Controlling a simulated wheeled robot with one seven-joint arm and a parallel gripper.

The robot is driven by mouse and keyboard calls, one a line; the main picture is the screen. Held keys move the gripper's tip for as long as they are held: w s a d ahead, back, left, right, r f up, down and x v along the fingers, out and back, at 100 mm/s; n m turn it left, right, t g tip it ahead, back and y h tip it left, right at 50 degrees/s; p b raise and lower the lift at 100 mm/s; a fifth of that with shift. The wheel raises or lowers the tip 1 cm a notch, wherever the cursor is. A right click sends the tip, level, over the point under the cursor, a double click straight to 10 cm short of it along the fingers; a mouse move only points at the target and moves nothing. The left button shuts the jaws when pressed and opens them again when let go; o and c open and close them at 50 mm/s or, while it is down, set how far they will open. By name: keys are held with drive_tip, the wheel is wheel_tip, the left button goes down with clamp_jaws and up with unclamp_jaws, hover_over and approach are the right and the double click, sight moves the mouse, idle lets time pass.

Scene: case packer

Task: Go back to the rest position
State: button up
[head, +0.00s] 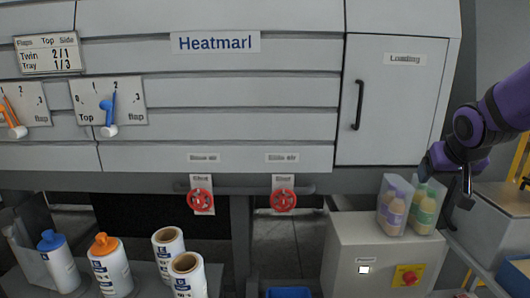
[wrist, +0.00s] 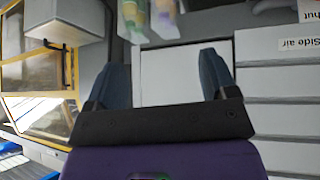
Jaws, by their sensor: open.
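My gripper (wrist: 162,78) is open in the wrist view, its two dark fingers apart with nothing between them. In the head view my purple arm comes in from the right edge, and my gripper (head: 458,196) hangs at its end, right of the bottle pack. The pack of small bottles (head: 408,206) stands on a light grey cabinet, apart from my gripper. The pack also shows at the top of the wrist view (wrist: 150,14).
The large grey machine has a Loading door (head: 391,100) with a dark handle. Two red valves (head: 201,199) hang below its panels. The cabinet carries a red stop button (head: 408,276). A grey box (head: 492,215) is at right.

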drive_tip(key=s+a+r, duration=0.1)
drive_tip(key=s+a, duration=0.2)
drive_tip(key=s, duration=0.4)
drive_tip(key=s+a+r+n+g+y, duration=0.1)
drive_tip(key=s+a+r, duration=0.1)
drive_tip(key=s, duration=0.5)
drive_tip(key=s+a+r+n+g+y, duration=0.1)
drive_tip(key=s+a, duration=0.3)
drive_tip(key=s, duration=0.4)
drive_tip(key=shift+r, duration=0.45)
